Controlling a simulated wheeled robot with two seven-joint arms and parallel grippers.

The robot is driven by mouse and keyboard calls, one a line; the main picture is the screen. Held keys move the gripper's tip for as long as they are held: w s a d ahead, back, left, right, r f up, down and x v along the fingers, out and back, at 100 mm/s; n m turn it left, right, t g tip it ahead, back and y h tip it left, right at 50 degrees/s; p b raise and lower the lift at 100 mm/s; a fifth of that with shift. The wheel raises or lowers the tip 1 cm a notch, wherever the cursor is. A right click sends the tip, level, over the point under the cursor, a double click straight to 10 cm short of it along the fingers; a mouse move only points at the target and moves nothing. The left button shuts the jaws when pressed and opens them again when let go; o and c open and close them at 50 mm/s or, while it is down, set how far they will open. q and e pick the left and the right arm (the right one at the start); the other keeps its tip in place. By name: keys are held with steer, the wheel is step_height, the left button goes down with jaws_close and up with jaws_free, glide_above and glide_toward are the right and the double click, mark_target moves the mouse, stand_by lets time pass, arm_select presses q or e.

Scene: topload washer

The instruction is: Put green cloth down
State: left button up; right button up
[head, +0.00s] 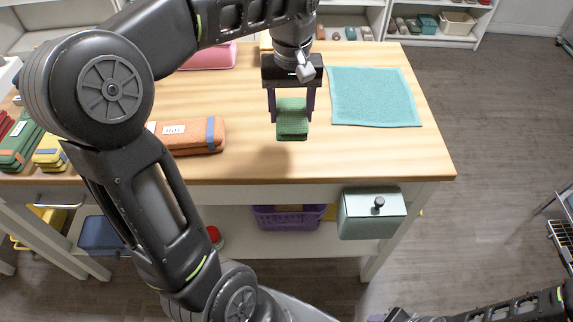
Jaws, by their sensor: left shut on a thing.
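The green cloth (292,127) is a small folded stack at the middle right of the wooden table (350,158). My left gripper (291,107) points down over it, with its two dark fingers on either side of the cloth, shut on it. A shadow lies on the table just in front of the cloth; I cannot tell whether the cloth touches the table. A flat turquoise cloth (374,97) lies spread to the right of the gripper. My right gripper does not show clearly; only part of my right arm is at the bottom right.
An orange folded cloth (196,136) with a blue band lies to the left. Green and yellow folded cloths (50,152) lie at the far left. A pink tray (209,58) is at the back. The table front right is bare. A pale green box (371,214) hangs below the edge.

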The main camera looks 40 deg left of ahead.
arm_select(q)
steer(key=shift+w+a+f, duration=0.15)
steer(key=shift+w, duration=0.2)
steer(key=shift+s, duration=0.15)
glide_above(291, 150)
steer(key=shift+f, duration=3.05)
steer(key=shift+f, duration=0.1)
steer(key=shift+f+p, duration=0.35)
steer(key=shift+f, duration=1.45)
steer(key=shift+f, duration=0.2)
steer(key=o, duration=1.3)
